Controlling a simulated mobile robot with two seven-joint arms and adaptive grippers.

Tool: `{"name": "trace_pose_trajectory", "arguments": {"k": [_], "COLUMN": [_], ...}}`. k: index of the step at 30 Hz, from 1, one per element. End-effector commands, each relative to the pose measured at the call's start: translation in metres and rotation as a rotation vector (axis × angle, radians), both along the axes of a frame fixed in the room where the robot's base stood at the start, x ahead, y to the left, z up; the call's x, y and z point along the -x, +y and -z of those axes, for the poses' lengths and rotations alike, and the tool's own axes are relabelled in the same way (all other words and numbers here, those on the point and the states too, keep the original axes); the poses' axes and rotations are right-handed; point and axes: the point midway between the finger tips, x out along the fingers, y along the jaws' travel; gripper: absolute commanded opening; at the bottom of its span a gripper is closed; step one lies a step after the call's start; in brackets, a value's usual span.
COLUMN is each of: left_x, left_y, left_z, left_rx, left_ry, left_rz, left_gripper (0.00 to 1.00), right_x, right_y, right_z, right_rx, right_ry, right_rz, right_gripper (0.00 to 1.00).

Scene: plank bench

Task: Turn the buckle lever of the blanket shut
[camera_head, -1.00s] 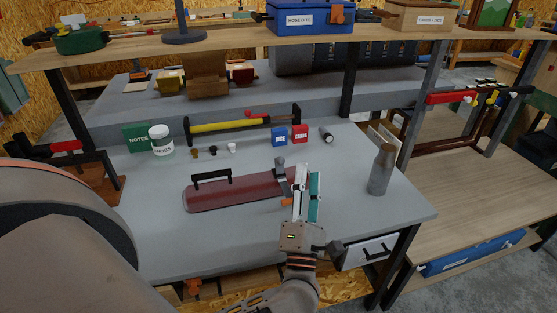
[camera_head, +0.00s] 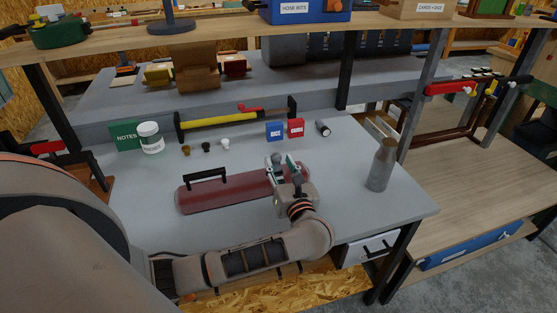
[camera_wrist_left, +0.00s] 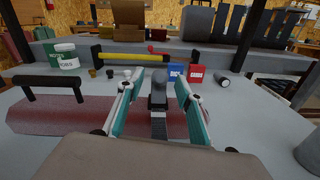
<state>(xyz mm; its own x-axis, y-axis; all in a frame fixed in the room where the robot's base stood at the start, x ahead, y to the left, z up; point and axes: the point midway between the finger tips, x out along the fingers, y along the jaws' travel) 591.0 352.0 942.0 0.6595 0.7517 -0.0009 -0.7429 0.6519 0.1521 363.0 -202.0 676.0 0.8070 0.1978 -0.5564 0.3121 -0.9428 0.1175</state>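The rolled blanket (camera_head: 222,194) is a dark red cylinder lying on the grey bench, with a black carry handle (camera_head: 205,175) on its left part. The grey buckle lever (camera_wrist_left: 158,85) stands up near its right end on a dark strap (camera_wrist_left: 158,126). My left gripper (camera_head: 286,164) is over the right end of the blanket. In the left wrist view its two teal-and-white fingers (camera_wrist_left: 157,92) are apart, one on each side of the lever. I see gaps beside the lever and cannot tell any contact. My right gripper is not in view.
A grey bottle (camera_head: 381,168) stands to the right of the blanket. Behind are a blue box (camera_head: 275,131), a red cards box (camera_head: 296,128), a torch (camera_head: 323,129), a white jar (camera_head: 150,138) and a yellow bar (camera_head: 215,122). The bench front left is clear.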

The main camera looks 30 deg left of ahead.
Motion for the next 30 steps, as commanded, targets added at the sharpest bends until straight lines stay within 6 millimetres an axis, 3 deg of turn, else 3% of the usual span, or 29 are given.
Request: {"name": "trace_pose_trajectory", "arguments": {"k": [13, 14, 18, 30], "left_x": [-0.01, -0.01, -0.0099, -0.0109], "left_y": [0.0116, 0.0116, 0.0114, 0.0128], "left_z": [0.0002, 0.0002, 0.0002, -0.0018], "left_rx": [-0.001, -0.001, -0.001, 0.037], "left_ry": [0.001, 0.001, 0.001, 0.027], "left_rz": [0.0, 0.0, 0.0, -0.001], "left_gripper": [0.36, 0.33, 0.0, 0.0], "right_x": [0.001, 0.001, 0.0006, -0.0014], "right_y": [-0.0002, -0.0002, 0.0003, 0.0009], "right_z": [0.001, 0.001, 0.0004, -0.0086], "right_rx": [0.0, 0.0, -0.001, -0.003], "right_ry": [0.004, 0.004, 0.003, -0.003], "right_rz": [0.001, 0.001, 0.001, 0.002], "right_gripper": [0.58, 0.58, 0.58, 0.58]}}
